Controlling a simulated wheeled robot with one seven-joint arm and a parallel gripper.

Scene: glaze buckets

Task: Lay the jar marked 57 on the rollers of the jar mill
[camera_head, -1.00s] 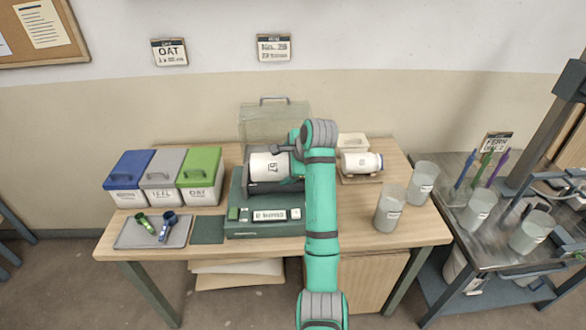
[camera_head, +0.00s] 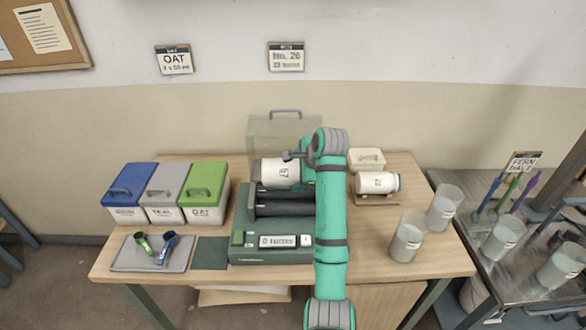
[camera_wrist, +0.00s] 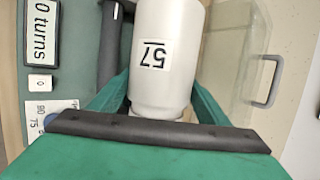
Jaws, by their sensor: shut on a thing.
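The white jar marked 57 (camera_head: 278,172) lies on its side in my gripper (camera_head: 300,158), at the back of the green jar mill (camera_head: 243,258). The mill's dark rollers (camera_head: 285,207) show bare in front of the jar. In the wrist view, the jar (camera_wrist: 165,75) fills the space between my gripper's green fingers (camera_wrist: 160,100), and a dark roller (camera_wrist: 108,50) shows beside it. I cannot tell whether the jar touches the rear roller. My arm hides the mill's right end. The mill's display reads 0 turns (camera_head: 278,241).
A clear raised cover (camera_head: 262,130) stands behind the mill. Another white jar (camera_head: 375,183) lies on a stand at right, with a cream box (camera_head: 367,158) behind it. Translucent cups (camera_head: 408,236) stand farther right. Lidded bins (camera_head: 205,190) and a scoop tray (camera_head: 128,258) are at left.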

